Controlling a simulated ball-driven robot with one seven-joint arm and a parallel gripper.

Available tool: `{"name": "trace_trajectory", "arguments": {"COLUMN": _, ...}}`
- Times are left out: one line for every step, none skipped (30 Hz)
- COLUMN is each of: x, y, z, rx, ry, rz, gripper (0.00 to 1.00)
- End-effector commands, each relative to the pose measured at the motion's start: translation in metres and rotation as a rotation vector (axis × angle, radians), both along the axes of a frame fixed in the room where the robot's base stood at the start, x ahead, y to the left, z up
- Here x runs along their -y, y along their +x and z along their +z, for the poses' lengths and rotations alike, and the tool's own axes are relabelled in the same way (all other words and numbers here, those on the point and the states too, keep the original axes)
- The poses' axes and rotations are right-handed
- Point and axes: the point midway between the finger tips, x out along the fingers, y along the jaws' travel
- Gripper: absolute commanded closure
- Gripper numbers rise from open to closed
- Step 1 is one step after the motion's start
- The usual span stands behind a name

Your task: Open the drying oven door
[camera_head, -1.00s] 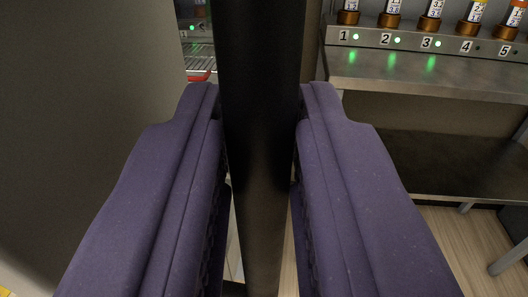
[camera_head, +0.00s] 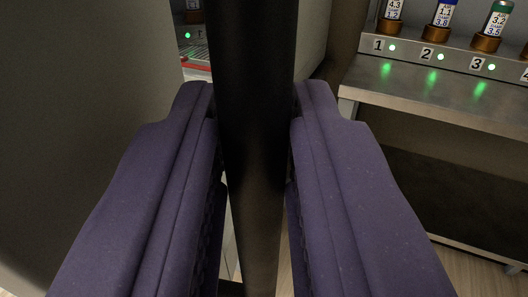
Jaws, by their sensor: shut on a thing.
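A thick black upright bar (camera_head: 252,60), which looks like the oven door's handle, runs down the middle of the view. My gripper (camera_head: 250,105) has purple padded fingers, one on each side of the bar, and is shut on it. A large grey panel (camera_head: 90,70) fills the left side and seems to be the drying oven door. In the gap between panel and bar, a small part of a lit interior or shelf (camera_head: 194,50) shows, with a green light and a red edge. The bar's ends are out of view.
At the right stands a metal bench (camera_head: 440,95) with a numbered rack (camera_head: 455,60), green lights and several labelled vials (camera_head: 443,18). A grey wall or cabinet side (camera_head: 312,35) is just right of the bar. Pale wood floor shows low at right.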

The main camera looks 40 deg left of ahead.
Motion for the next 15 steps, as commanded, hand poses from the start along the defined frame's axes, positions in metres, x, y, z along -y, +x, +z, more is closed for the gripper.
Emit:
{"name": "trace_trajectory", "arguments": {"x": -0.0043, "y": 0.0046, "z": 0.0021, "rx": 0.007, "ry": 0.002, "rz": 0.01, "gripper": 1.0}}
{"name": "trace_trajectory", "arguments": {"x": -0.0043, "y": 0.0046, "z": 0.0021, "rx": 0.007, "ry": 0.002, "rz": 0.01, "gripper": 1.0}}
{"name": "trace_trajectory", "arguments": {"x": -0.0043, "y": 0.0046, "z": 0.0021, "rx": 0.007, "ry": 0.002, "rz": 0.01, "gripper": 1.0}}
{"name": "trace_trajectory", "arguments": {"x": -0.0043, "y": 0.0046, "z": 0.0021, "rx": 0.007, "ry": 0.002, "rz": 0.01, "gripper": 1.0}}
{"name": "trace_trajectory", "arguments": {"x": -0.0043, "y": 0.0046, "z": 0.0021, "rx": 0.007, "ry": 0.002, "rz": 0.01, "gripper": 1.0}}
{"name": "trace_trajectory", "arguments": {"x": -0.0043, "y": 0.0046, "z": 0.0021, "rx": 0.007, "ry": 0.002, "rz": 0.01, "gripper": 0.69}}
{"name": "trace_trajectory", "arguments": {"x": -0.0041, "y": 0.0044, "z": 0.002, "rx": 0.007, "ry": 0.002, "rz": 0.009, "gripper": 0.62}}
{"name": "trace_trajectory", "arguments": {"x": -0.0039, "y": 0.0042, "z": 0.0018, "rx": 0.006, "ry": 0.002, "rz": 0.009, "gripper": 0.58}}
{"name": "trace_trajectory", "arguments": {"x": -0.0035, "y": 0.0037, "z": 0.0016, "rx": 0.005, "ry": 0.002, "rz": 0.008, "gripper": 0.58}}
{"name": "trace_trajectory", "arguments": {"x": -0.0032, "y": 0.0033, "z": 0.0015, "rx": 0.004, "ry": 0.001, "rz": 0.007, "gripper": 0.58}}
{"name": "trace_trajectory", "arguments": {"x": -0.0028, "y": 0.003, "z": 0.0013, "rx": 0.004, "ry": 0.001, "rz": 0.006, "gripper": 0.58}}
{"name": "trace_trajectory", "arguments": {"x": -0.0024, "y": 0.0027, "z": 0.0012, "rx": 0.004, "ry": 0.0, "rz": 0.005, "gripper": 0.58}}
{"name": "trace_trajectory", "arguments": {"x": -0.0022, "y": 0.0023, "z": 0.0011, "rx": 0.003, "ry": 0.001, "rz": 0.005, "gripper": 0.58}}
{"name": "trace_trajectory", "arguments": {"x": -0.002, "y": 0.0022, "z": 0.001, "rx": 0.003, "ry": 0.001, "rz": 0.004, "gripper": 0.58}}
{"name": "trace_trajectory", "arguments": {"x": -0.0017, "y": 0.0018, "z": 0.0009, "rx": 0.002, "ry": 0.001, "rz": 0.004, "gripper": 0.58}}
